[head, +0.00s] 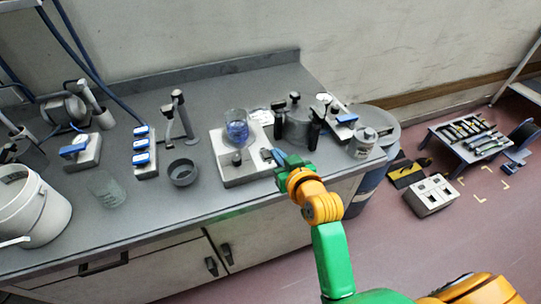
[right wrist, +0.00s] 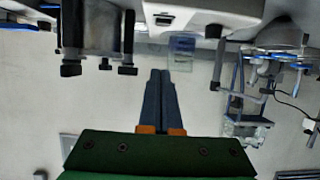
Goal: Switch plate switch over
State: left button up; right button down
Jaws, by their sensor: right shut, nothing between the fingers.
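A pale square plate unit (head: 229,177) stands on the bench. It carries a glass beaker with blue contents (head: 237,129) and a dark knob (head: 237,159). In the right wrist view, the shut fingers (right wrist: 160,72) point toward a pale body with a small dark inset (right wrist: 165,20). My left gripper is not in view.
A strip of blue rockers (head: 144,151), a blue-lever box (head: 82,152) and a dark bowl (head: 183,172) are to the left.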

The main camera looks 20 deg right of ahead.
send_over(271, 164)
notch_tip(271, 164, down, 2)
jog(key=shift+f, duration=0.1)
notch_tip(271, 164, down, 4)
jog(key=shift+a+r, duration=0.1)
jog(key=shift+r, duration=0.15)
jog(key=shift+f, duration=0.3)
